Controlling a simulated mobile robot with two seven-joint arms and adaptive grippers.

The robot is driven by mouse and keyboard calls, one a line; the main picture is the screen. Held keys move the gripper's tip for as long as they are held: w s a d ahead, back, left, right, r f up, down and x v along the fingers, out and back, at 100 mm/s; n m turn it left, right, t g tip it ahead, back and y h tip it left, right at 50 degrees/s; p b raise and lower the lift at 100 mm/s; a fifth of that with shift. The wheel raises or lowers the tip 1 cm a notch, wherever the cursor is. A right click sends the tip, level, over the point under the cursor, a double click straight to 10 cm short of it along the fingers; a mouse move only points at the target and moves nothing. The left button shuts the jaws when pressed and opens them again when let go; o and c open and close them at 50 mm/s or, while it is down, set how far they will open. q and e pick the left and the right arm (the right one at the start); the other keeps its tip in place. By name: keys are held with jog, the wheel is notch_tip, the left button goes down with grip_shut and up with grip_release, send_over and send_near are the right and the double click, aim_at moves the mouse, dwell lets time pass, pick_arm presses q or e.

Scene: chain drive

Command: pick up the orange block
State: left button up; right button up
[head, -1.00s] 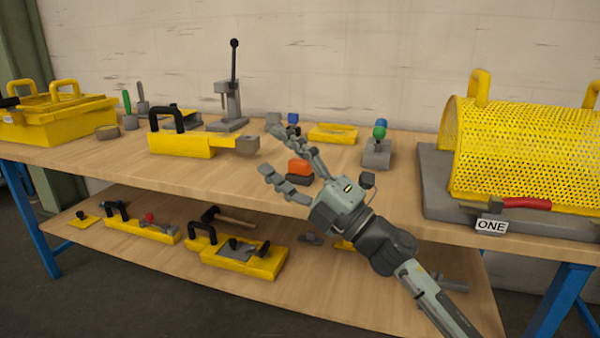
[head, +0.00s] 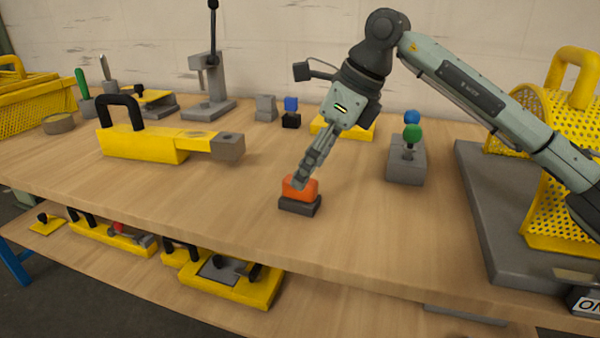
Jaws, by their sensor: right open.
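The orange block (head: 300,189) sits on a dark grey base (head: 300,205) near the front of the workbench. My right gripper (head: 303,182) points down at it from above, with its fingers at the block's top and far side. The fingers line up one behind the other in this view, so the gap between them is hidden. The gripper is open. I cannot tell whether a finger touches the block. My left gripper is not in view.
A yellow tool with a black handle (head: 145,142) lies to the left on the workbench (head: 230,200). A grey stand with green and blue knobs (head: 406,165) is to the right. The bench around the orange block is clear.

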aim_at(300, 193)
jog(key=shift+w+d+h, duration=0.3)
jog(key=shift+w+d, duration=0.05)
jog(key=shift+w, duration=0.05)
jog(key=shift+w+f, duration=0.15)
jog(key=shift+f, duration=0.05)
jog(key=shift+x, duration=1.1)
jog(key=p+x, duration=0.1)
jog(key=x, duration=0.4)
jog(key=shift+a+r, duration=0.1)
jog(key=shift+r, duration=0.05)
jog(key=c, duration=0.3)
jog(key=shift+r, duration=0.1)
jog(key=c, duration=1.1)
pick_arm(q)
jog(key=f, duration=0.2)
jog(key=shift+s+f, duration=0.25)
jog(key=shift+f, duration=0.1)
pick_arm(e)
jog(key=shift+r, duration=0.1)
